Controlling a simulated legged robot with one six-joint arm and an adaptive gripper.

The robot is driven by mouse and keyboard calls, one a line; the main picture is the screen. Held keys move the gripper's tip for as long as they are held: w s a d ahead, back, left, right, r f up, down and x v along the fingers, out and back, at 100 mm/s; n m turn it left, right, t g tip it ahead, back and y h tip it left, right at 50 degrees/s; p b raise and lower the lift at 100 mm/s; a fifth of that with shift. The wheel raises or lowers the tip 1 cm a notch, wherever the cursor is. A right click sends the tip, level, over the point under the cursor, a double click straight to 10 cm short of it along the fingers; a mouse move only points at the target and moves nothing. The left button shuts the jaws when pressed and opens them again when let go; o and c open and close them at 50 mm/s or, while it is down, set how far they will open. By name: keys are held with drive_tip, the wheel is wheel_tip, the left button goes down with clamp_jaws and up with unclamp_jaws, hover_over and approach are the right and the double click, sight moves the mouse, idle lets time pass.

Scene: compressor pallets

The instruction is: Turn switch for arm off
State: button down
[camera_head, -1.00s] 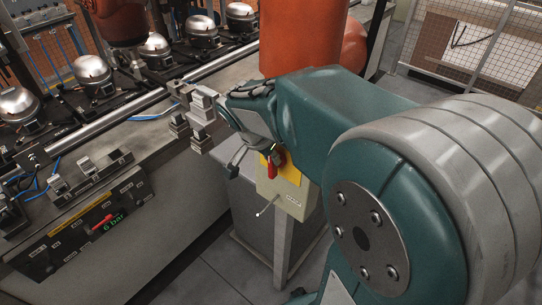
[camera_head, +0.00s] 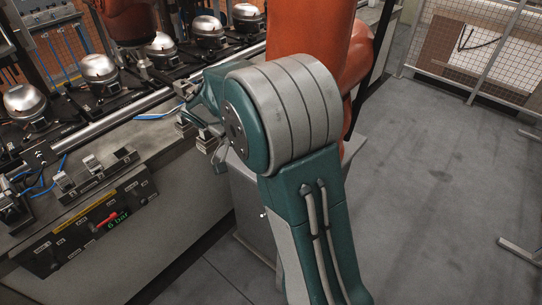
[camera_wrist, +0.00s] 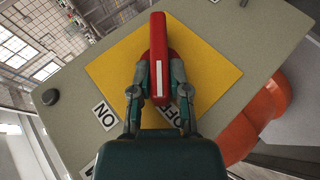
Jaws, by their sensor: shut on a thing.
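The red switch handle (camera_wrist: 158,60) with a white stripe stands on a yellow plate (camera_wrist: 215,70) on a grey panel (camera_wrist: 255,55) in the wrist view. It points up and down in that picture. The ON label (camera_wrist: 105,115) is at lower left. The OFF label (camera_wrist: 181,118) is partly hidden behind my right finger. My gripper (camera_wrist: 159,85) is shut on the handle, one finger on each side. In the head view my arm hides the handle and plate, and most of my gripper.
In the head view, a bench (camera_head: 175,215) with a red-handled control panel (camera_head: 85,235) and several silver compressors (camera_head: 100,72) stands left. An orange robot (camera_head: 310,30) is behind my arm. Open floor (camera_head: 420,180) and a mesh fence (camera_head: 480,50) are right.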

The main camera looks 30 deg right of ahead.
drive_tip(key=g+h, duration=0.1)
drive_tip(key=f+n+g+h, duration=0.1)
drive_tip(key=g, duration=0.1)
drive_tip(key=shift+w+g, duration=0.3)
drive_tip(key=shift+w, duration=0.1)
drive_tip(key=shift+h, duration=0.3)
drive_tip(key=c, duration=0.6)
unclamp_jaws()
drive_tip(key=shift+w+f, duration=0.1)
drive_tip(key=shift+a, duration=0.1)
